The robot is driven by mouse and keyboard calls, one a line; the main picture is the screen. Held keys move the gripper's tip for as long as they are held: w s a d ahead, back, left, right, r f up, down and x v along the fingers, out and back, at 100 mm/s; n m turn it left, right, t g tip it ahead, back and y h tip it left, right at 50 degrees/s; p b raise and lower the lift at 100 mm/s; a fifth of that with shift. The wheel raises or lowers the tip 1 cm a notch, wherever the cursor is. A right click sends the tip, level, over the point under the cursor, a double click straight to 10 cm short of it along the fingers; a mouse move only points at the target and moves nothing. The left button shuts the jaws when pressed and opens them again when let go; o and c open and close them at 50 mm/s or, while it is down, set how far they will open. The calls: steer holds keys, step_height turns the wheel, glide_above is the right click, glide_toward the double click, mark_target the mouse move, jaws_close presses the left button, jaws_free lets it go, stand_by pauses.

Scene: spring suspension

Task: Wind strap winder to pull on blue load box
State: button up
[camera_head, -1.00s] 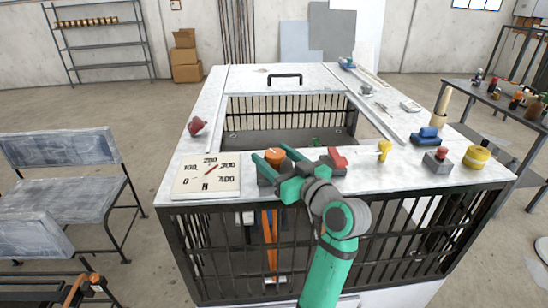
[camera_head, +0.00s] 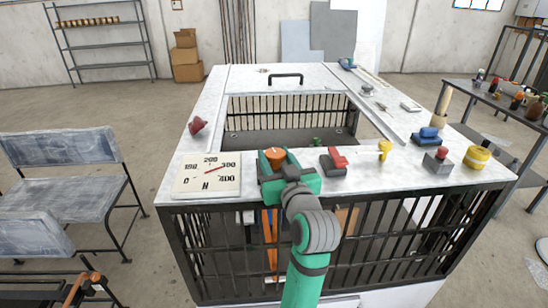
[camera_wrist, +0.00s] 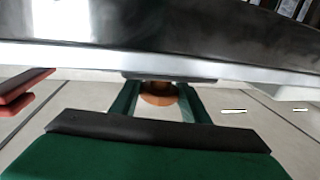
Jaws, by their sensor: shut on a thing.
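The strap winder shows as an orange round knob (camera_head: 274,155) at the front edge of the white bench top, right of the gauge. My gripper (camera_head: 272,160) is shut on this knob from the front, with a green finger on either side. The knob also shows between the fingers in the wrist view (camera_wrist: 158,93). Orange straps (camera_head: 270,240) hang below the winder inside the cage.
A red-handled block (camera_head: 334,161) stands close right of my gripper. A yellow part (camera_head: 384,150), a blue part (camera_head: 428,134), a red-button block (camera_head: 438,160) and a yellow cylinder (camera_head: 477,157) stand farther right. A red piece (camera_head: 197,125) lies at left. The bench has a large central opening.

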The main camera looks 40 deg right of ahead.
steer(key=shift+a+r+h, duration=0.1)
steer(key=shift+r+h, duration=0.05)
steer(key=shift+h, duration=0.15)
steer(key=o, duration=1)
steer(key=shift+c, duration=0.2)
steer(key=shift+o, duration=0.5)
steer(key=shift+s, duration=0.1)
steer(key=v, duration=1)
steer(key=shift+s, duration=0.4)
steer(key=shift+a+r, duration=0.15)
